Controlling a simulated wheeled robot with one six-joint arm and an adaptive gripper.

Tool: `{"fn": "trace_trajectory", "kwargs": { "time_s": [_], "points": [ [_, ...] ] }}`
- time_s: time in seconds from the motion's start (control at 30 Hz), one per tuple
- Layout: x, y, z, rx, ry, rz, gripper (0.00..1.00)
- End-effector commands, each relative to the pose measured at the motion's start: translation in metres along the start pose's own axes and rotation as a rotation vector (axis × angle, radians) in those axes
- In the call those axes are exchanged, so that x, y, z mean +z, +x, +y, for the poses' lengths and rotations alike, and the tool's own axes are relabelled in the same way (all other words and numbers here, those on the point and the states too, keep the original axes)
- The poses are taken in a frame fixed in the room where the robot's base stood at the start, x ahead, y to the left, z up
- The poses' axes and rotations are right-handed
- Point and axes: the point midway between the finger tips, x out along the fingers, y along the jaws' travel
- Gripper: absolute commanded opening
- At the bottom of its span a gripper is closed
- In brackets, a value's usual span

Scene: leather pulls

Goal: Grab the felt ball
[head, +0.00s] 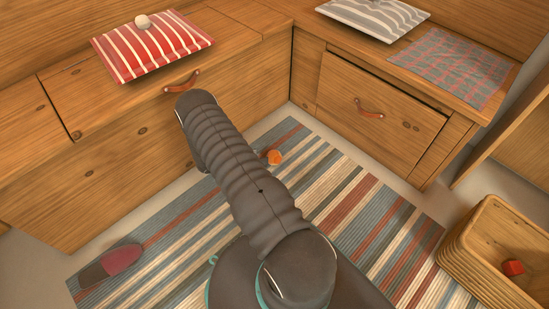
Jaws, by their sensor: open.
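A small orange ball (275,157), which looks like the felt ball, rests on the striped rug (380,205) in the head view. It lies just right of my dark ribbed arm, in front of the cabinets. My arm rises from the bottom middle and bends at the upper left. My gripper is hidden behind the arm, so I cannot see its fingers or its distance from the ball. A small dark bit shows at the ball's left side; I cannot tell what it is.
Wooden cabinets with leather pulls (369,109) (182,83) border the rug. A red striped cushion (155,50) bears a small whitish object (142,21). A slipper (110,264) lies at lower left.

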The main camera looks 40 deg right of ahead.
Motion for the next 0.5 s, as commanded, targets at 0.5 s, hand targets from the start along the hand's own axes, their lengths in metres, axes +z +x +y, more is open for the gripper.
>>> {"fn": "trace_trajectory", "kwargs": {
  "time_s": [0.5],
  "points": [
    [-0.004,0.051,-0.006,-0.002,0.001,0.002,0.95]
  ]
}}
